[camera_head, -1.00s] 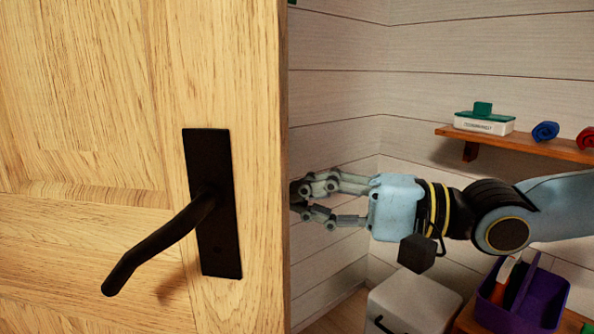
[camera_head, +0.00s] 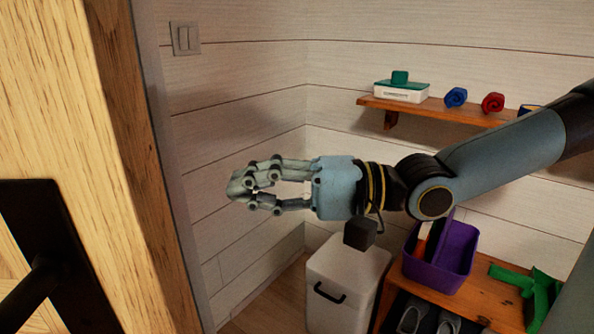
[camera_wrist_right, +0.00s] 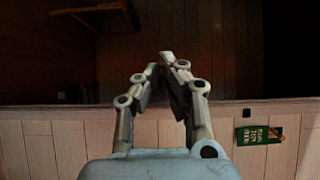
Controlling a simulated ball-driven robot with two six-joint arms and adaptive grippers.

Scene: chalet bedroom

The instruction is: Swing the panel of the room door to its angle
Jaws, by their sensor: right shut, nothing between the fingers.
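The wooden door panel (camera_head: 112,110) stands at the left of the head view, close to me, with its free edge facing the room. My right gripper (camera_head: 240,188) is shut and empty. It is to the right of the door's edge, apart from it in the picture, with its fingers pointing left. In the right wrist view my right gripper (camera_wrist_right: 168,65) has its fingertips close together, with nothing seen between them. My left gripper is not in view.
A light switch (camera_head: 185,38) is on the white plank wall. A wall shelf (camera_head: 440,112) holds a white box and rolled items. Below stand a white bin (camera_head: 345,290) and a wooden bench (camera_head: 490,290) with a purple caddy (camera_head: 440,262), a green item and shoes.

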